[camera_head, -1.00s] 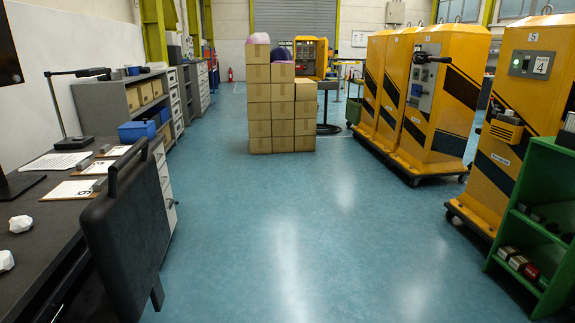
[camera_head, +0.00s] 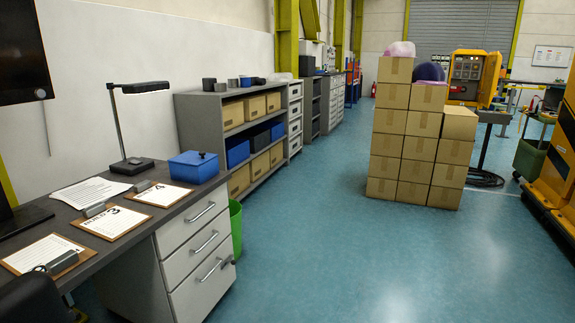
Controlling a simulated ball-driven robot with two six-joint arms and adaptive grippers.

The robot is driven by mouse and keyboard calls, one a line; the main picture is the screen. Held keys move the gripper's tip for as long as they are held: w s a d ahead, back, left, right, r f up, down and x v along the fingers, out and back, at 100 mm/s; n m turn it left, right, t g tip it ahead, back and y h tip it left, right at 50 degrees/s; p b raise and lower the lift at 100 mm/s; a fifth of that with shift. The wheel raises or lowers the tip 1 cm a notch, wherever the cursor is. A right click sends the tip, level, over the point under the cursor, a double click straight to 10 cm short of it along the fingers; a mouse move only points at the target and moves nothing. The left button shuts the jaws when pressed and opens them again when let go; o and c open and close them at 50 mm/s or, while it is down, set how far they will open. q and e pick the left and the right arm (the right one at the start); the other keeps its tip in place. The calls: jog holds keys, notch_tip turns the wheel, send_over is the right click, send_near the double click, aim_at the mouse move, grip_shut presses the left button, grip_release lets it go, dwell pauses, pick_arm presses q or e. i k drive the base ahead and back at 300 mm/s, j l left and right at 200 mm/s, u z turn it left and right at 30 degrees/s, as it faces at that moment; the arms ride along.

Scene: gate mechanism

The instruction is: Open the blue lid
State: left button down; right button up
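A small blue box with a blue lid (camera_head: 193,161) sits at the far right corner of the dark desk, near the drawers. The lid has a small dark knob on top and looks closed. Neither of my grippers shows in the head view.
The desk (camera_head: 172,216) runs along the left with a lamp (camera_head: 131,130), papers and clipboards (camera_head: 108,222). A dark chair (camera_head: 32,298) is at the bottom left. A green bin (camera_head: 236,225) stands beside the drawers. Stacked cartons (camera_head: 415,150) stand right of centre. The blue floor (camera_head: 330,260) between is clear.

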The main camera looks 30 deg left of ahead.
aim_at(190, 157)
jog(key=i+u, duration=1.05)
jog(key=u, duration=0.15)
jog(key=i+l+u, duration=0.25)
jog(key=u, duration=0.15)
